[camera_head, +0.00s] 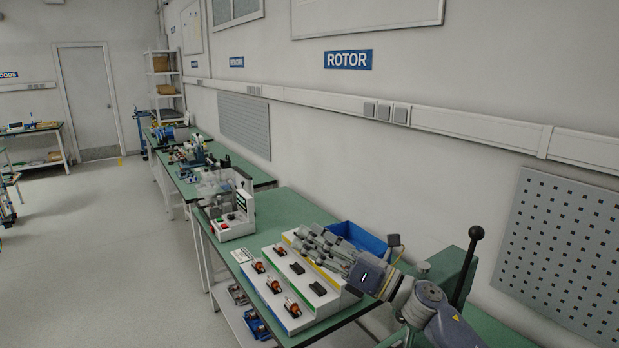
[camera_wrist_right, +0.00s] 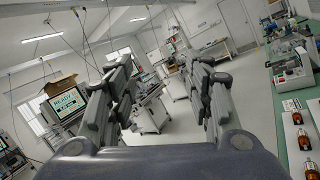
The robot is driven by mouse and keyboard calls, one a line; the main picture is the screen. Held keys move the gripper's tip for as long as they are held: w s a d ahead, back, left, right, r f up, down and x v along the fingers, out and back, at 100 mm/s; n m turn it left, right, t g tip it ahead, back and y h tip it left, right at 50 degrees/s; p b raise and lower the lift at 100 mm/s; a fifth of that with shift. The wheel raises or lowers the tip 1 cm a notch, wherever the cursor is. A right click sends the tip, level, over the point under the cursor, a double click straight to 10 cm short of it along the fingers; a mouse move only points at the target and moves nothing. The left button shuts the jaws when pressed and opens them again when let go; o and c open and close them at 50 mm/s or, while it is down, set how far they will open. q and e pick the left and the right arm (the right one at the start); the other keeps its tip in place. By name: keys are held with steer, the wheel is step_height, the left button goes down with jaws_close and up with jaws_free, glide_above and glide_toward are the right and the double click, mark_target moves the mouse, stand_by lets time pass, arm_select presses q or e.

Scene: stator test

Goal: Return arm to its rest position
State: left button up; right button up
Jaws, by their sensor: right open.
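My right gripper (camera_head: 306,243) reaches in from the lower right in the head view, above the white stepped tray (camera_head: 322,317) on the green bench. In the right wrist view, its two grey fingers (camera_wrist_right: 166,80) stand wide apart with nothing between them. My left gripper is not in view. Several small copper-and-black rotor parts (camera_head: 292,307) sit on the tray's front step, and dark blocks (camera_head: 318,288) sit on a higher step. The gripper and forearm hide part of the tray's back.
A blue bin (camera_head: 357,236) stands behind the gripper near the wall. A dark lever with a ball knob (camera_head: 476,233) rises beside my forearm. A white test machine (camera_head: 240,212) stands farther left on the bench (camera_head: 283,207). The floor (camera_head: 110,250) at left is clear.

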steer(key=s+d+f+m+t+h, duration=0.1)
steer(key=s+d+f+m+h, duration=0.4)
steer(key=f+m, duration=0.45)
steer(key=s+d+f+m+t+h, duration=0.1)
steer(key=s+d+f+m+h, duration=0.2)
steer(key=d+f+m+h, duration=0.65)
steer(key=s+d+f+m+t+h, duration=0.1)
steer(key=s+d+f+m+h, duration=0.2)
steer(key=m, duration=1)
steer(key=s+d+f+m+g, duration=0.1)
steer(key=s+f+m+g, duration=0.25)
steer(key=s, duration=0.65)
steer(key=s+f+m+g, duration=0.3)
steer(key=s+f, duration=0.2)
steer(key=s, duration=0.4)
steer(key=s+d+f+m+g, duration=0.1)
steer(key=s+f+m+g, duration=0.25)
steer(key=s, duration=0.65)
step_height(320, 180, down, 32)
steer(key=n+g+b, duration=0.1)
steer(key=b, duration=0.5)
steer(key=s+d+f+g+b, duration=0.1)
steer(key=s+d+f+b, duration=0.2)
steer(key=s+f, duration=1.5)
step_height(320, 180, down, 4)
steer(key=shift+g+h+b, duration=0.3)
steer(key=shift+h+b, duration=0.15)
steer(key=shift+b, duration=0.4)
